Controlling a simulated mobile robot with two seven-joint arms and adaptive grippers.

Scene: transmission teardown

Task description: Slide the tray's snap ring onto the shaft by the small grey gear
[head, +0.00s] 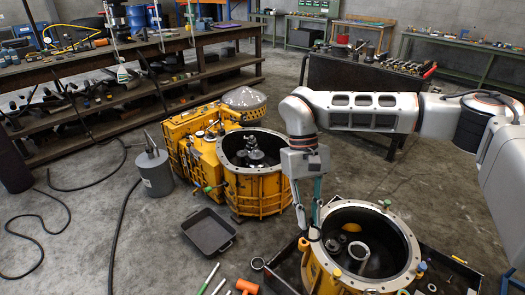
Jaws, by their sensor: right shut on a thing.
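My right gripper (309,226) points down at the left rim of the right yellow housing (401,284). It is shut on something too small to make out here. Inside this housing stand a grey hollow shaft (359,252) and a small grey gear-like part (332,246). A black tray (208,232) on the floor looks empty. A larger dark tray (280,274) lies around the right housing's base, with small parts on its right side. I cannot pick out the snap ring for certain. My left gripper is not in view.
A middle yellow housing (262,190) holds an upright stack of metal parts (254,154). An orange-headed mallet (248,287) and a dark ring (257,264) lie near the front. A grey canister (154,172) and hoses stand left. Floor between is open.

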